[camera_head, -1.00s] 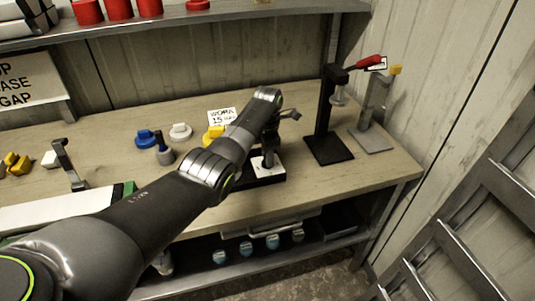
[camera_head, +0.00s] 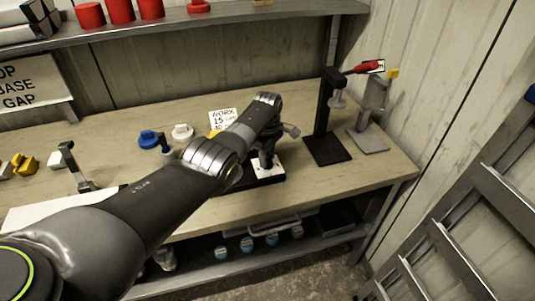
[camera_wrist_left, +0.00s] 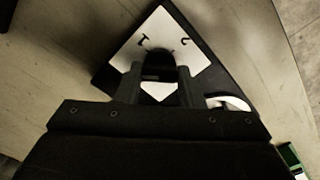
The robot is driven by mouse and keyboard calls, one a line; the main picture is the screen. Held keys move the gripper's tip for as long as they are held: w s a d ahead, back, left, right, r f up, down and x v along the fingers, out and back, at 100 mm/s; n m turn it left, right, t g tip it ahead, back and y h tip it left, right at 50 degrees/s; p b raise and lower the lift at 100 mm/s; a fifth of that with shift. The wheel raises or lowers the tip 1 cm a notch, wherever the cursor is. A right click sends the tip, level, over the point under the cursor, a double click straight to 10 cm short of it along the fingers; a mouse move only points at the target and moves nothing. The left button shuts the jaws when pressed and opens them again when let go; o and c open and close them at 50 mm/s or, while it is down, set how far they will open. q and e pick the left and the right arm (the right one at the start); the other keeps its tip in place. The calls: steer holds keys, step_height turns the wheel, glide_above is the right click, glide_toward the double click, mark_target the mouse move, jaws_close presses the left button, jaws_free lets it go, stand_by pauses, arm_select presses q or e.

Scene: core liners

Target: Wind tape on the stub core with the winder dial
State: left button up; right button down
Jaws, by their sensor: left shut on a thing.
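The winder dial is a dark knob (camera_wrist_left: 158,75) on a white face plate (camera_wrist_left: 150,38) with dark marks, set on a black base. The base (camera_head: 272,180) also shows in the head view, near the bench's front edge. My left gripper (camera_wrist_left: 160,85) comes down from above with one finger on each side of the knob and is shut on it. My forearm and wrist hide much of the winder in the head view. A white curved piece (camera_wrist_left: 230,102) lies beside the right finger. I cannot pick out the stub core for sure. My right gripper is not in view.
A black stand (camera_head: 326,115) with a red handle and a grey stand (camera_head: 371,120) with a yellow top are to the right. Blue (camera_head: 148,139), white (camera_head: 182,132) and yellow pieces lie left of the winder. A small sign (camera_head: 222,117) stands behind it.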

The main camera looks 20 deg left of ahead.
arm_select(q)
steer(key=m, duration=0.6)
steer(key=shift+r+m+p, duration=0.1)
steer(key=shift+m+p, duration=0.2)
steer(key=m, duration=0.3)
steer(key=shift+m, duration=0.3)
steer(key=m, duration=0.3)
steer(key=shift+w+m, duration=0.1)
steer(key=shift+m, duration=0.2)
steer(key=m, duration=1.1)
steer(key=o, duration=1)
